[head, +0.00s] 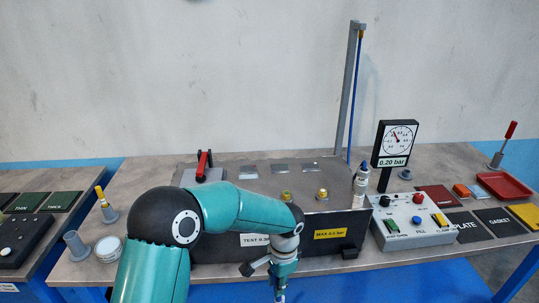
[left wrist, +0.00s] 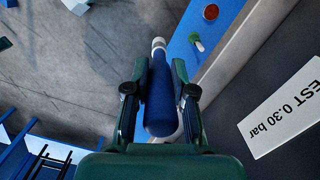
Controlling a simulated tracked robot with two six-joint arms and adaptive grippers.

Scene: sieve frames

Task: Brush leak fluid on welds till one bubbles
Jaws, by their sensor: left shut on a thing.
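My left gripper (head: 279,293) hangs in front of the test box at the lower edge of the head view. In the left wrist view its fingers (left wrist: 161,95) are shut on a blue-handled tool (left wrist: 160,100) with a pale collar, likely the brush; its bristles are not clear. The dark test box (head: 358,225) carries labels, one reading MAX 0.5 bar, and brass fittings on top. Small metal plates (head: 281,168) lie behind the fittings; I cannot make out welds or bubbles. A white round pot (head: 108,248) stands at left. My right gripper is not in view.
A gauge (head: 397,142) reads 0.20 bar. A spray bottle (head: 361,186) stands beside it, with a button box (head: 412,222) in front. Holders (head: 76,246) stand at left; a red tray (head: 504,186) lies at right. A red-handled clamp (head: 204,168) stands behind my arm.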

